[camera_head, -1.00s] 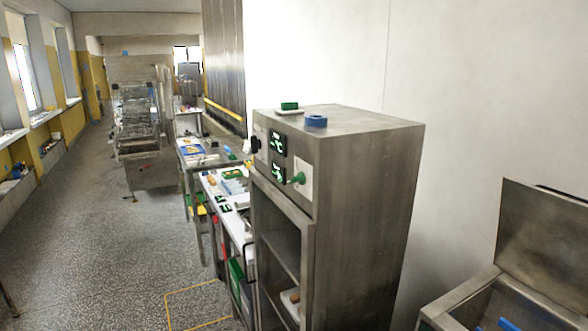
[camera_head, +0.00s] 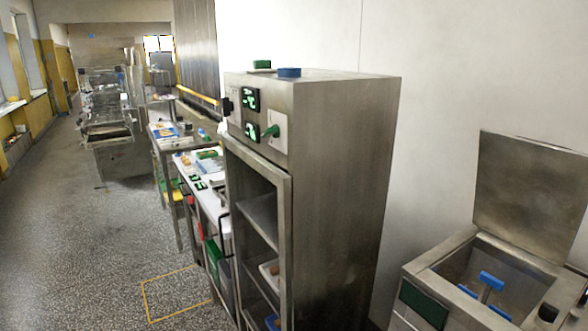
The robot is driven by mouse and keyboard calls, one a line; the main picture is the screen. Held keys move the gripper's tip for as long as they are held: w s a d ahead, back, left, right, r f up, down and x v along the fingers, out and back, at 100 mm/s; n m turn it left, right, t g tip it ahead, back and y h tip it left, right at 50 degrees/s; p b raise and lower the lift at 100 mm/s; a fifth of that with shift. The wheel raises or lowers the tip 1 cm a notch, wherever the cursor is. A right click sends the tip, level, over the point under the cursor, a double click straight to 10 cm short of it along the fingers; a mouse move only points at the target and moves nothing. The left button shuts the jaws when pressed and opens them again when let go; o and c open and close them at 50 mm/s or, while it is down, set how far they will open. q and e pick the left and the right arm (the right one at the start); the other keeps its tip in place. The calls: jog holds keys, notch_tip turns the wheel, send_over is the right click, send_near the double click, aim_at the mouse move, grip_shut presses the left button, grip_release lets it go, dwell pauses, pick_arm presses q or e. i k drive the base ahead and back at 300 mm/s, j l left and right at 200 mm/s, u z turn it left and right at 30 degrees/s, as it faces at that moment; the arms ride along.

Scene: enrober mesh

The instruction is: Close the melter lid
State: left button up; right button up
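The melter (camera_head: 415,276) is a steel box at the lower right, with a dark green panel on its front. Its lid (camera_head: 530,195) is a flat steel plate, standing open and tilted up at the back of the box. A blue-handled tool (camera_head: 490,281) stands in the open tank. Part of the melter's right side is cut off by the picture edge. Neither of my grippers shows in the head view.
A tall steel cabinet (camera_head: 345,190) with open shelves stands left of the melter against the white wall. A worktable (camera_head: 205,195) with small items lies beyond it. The speckled floor (camera_head: 110,240) at left is clear, with a yellow marked outline (camera_head: 178,292).

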aim_at(533, 194)
jog(key=z, duration=1.4)
